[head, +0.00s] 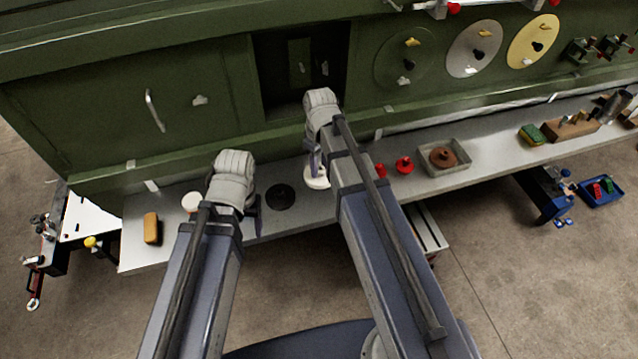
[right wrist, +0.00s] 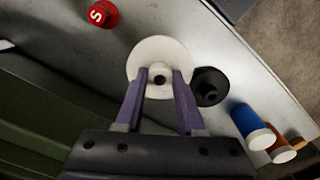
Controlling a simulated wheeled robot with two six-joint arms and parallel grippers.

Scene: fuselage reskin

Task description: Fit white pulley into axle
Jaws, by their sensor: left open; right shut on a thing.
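The white pulley (right wrist: 160,62) is a round disc with a raised hub and a dark centre hole. In the right wrist view my right gripper (right wrist: 160,72) has its two purple fingers shut on the hub. In the head view the pulley (head: 314,181) is partly hidden by my right arm, at or just above the grey shelf; I cannot tell which. My left gripper (head: 254,202) is open and mostly hidden behind its wrist, left of a black disc. I cannot make out for sure which part is the axle; a dark recess (head: 300,65) in the green wall shows small fittings.
The black disc (head: 280,196) lies on the grey shelf (head: 225,232), just left of the pulley. Red pieces (head: 404,165) and a grey tray (head: 462,171) with a brown part stand to the right. An orange block (head: 151,228) lies at the left. Round green, white and yellow panels (head: 534,41) are on the wall.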

